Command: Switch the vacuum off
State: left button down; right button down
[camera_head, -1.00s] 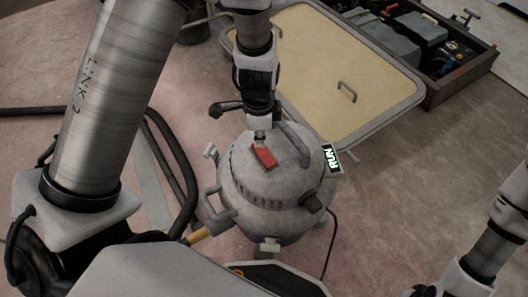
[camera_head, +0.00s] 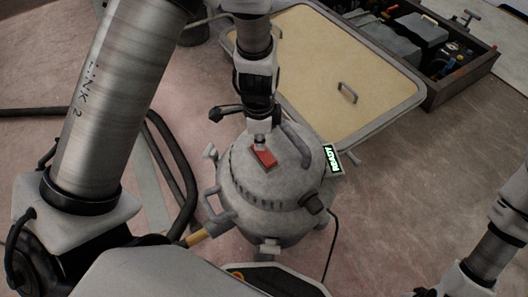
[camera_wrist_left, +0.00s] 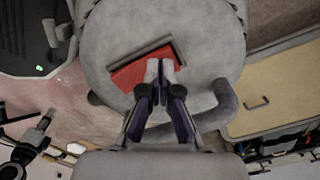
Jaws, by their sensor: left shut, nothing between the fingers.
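The vacuum (camera_head: 250,190) is a grey round canister standing on the floor in the middle of the head view. A red rocker switch (camera_head: 266,157) sits in a recess on its top; it also shows in the left wrist view (camera_wrist_left: 133,74). A small display (camera_head: 332,159) at the vacuum's right side reads READY. My left gripper (camera_head: 260,140) points down at the switch, shut and empty. In the left wrist view its closed fingertips (camera_wrist_left: 159,66) are over the switch's right part and seem to touch it. My right gripper is not in view.
A dark hose (camera_head: 172,160) lies on the floor left of the vacuum, and a thin cable runs down at its right. A beige panel with a handle (camera_head: 335,75) lies behind. An open box of parts (camera_head: 450,60) stands at the back right. The right floor is clear.

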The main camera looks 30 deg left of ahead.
pick_arm(q)
notch_tip(320, 180, up, 7)
jog(key=p, duration=0.6)
jog(key=shift+r, duration=0.1)
dwell(0.4)
